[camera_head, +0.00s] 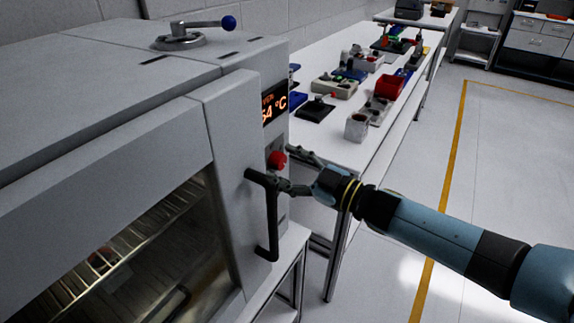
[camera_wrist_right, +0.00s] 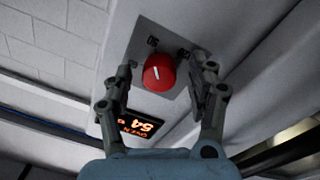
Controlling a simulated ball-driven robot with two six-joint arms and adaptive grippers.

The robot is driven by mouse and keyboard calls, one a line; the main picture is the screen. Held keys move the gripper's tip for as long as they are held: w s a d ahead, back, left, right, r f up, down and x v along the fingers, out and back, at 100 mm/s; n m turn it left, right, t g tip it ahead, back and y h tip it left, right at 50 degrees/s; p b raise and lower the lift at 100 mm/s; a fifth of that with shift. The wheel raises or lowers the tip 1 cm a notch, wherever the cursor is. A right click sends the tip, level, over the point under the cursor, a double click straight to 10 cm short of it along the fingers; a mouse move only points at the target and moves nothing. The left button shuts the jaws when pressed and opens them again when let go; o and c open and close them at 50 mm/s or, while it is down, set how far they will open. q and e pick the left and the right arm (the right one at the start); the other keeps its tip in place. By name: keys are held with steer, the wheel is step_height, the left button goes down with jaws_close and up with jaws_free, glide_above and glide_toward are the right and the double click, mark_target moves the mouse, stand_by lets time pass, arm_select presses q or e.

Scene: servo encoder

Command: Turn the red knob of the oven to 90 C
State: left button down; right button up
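The red knob (camera_head: 277,160) sits on the narrow side panel of the grey oven (camera_head: 228,130), below the display (camera_head: 274,103), whose visible part reads 54 or 64 °C; its first digit is partly cut off. In the right wrist view the knob (camera_wrist_right: 158,72) has a white mark and lies between the fingers of my right gripper (camera_wrist_right: 160,85). The fingers are open on either side, with a gap to the knob visible. In the head view my right gripper (camera_head: 288,170) is beside the knob and the door handle. The left gripper is not in view.
The black door handle (camera_head: 270,215) stands out close to my right gripper. A lever with a blue ball (camera_head: 228,22) is on the oven top. Behind, a long white table (camera_head: 330,130) bears a red bin (camera_head: 390,87) and several small parts. The floor at right is clear.

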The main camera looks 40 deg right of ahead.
steer(key=shift+s, duration=0.1)
steer(key=v, duration=1.1)
steer(key=shift+s+d, duration=0.2)
steer(key=shift+s, duration=0.2)
